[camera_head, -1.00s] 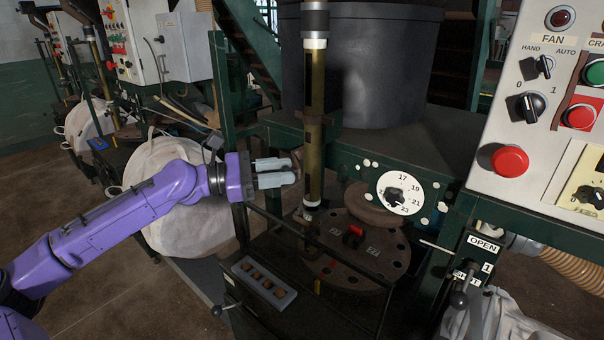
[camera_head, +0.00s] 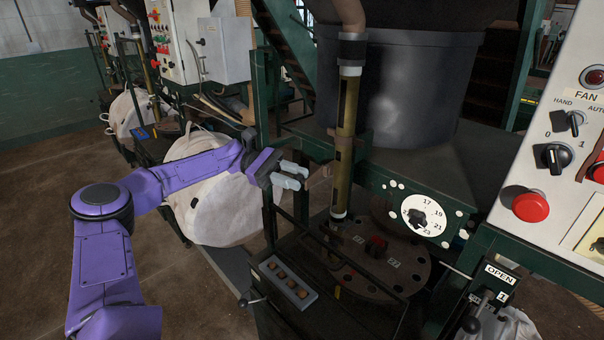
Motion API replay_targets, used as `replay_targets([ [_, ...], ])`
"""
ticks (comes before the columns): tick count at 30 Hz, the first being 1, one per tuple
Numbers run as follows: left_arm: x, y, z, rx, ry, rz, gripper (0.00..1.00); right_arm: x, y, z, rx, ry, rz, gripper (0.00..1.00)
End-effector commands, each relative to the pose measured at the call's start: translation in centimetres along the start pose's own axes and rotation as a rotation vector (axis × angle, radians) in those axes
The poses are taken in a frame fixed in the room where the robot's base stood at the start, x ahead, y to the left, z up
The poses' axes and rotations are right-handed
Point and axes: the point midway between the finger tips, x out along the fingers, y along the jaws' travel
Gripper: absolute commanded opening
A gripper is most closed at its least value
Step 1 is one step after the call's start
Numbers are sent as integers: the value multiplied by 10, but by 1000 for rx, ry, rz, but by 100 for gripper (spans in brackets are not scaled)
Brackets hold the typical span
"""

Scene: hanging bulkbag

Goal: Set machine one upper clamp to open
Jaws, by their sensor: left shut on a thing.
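My left gripper (camera_head: 302,178) reaches in from the left on its purple arm, with its pale grey fingers pointing right. It is shut on a brown piece (camera_head: 319,184) beside the brass pipe (camera_head: 345,135); I cannot tell whether this is the upper clamp's handle. The fingers hide part of the contact. At the lower right, an OPEN label (camera_head: 499,274) with a plate marked 1 sits above a lever with a black knob (camera_head: 471,324). My right gripper is not in view.
A round brown plate with holes (camera_head: 400,277) lies under the pipe. A white numbered dial (camera_head: 437,211) is right of it, and a control panel (camera_head: 530,175) stands at the right. A white bag (camera_head: 225,215) is behind my left arm. A green frame post (camera_head: 263,100) stands near the gripper.

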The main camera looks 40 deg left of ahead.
Motion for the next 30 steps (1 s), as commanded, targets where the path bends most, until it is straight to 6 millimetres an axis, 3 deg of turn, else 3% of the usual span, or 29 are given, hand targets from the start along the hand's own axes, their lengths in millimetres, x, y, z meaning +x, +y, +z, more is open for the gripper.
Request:
replay_targets([
  [14,-4,-1,0,-1,-5,-9,0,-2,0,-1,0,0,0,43],
  [15,-4,-1,0,-1,-5,-9,36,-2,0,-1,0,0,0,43],
  [17,-4,-1,0,-1,-5,-9,56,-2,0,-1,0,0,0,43],
  [26,-3,0,1,0,-5,-10,56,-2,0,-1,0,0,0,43],
  [30,-4,5,17,5,-6,-9,56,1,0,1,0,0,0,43],
])
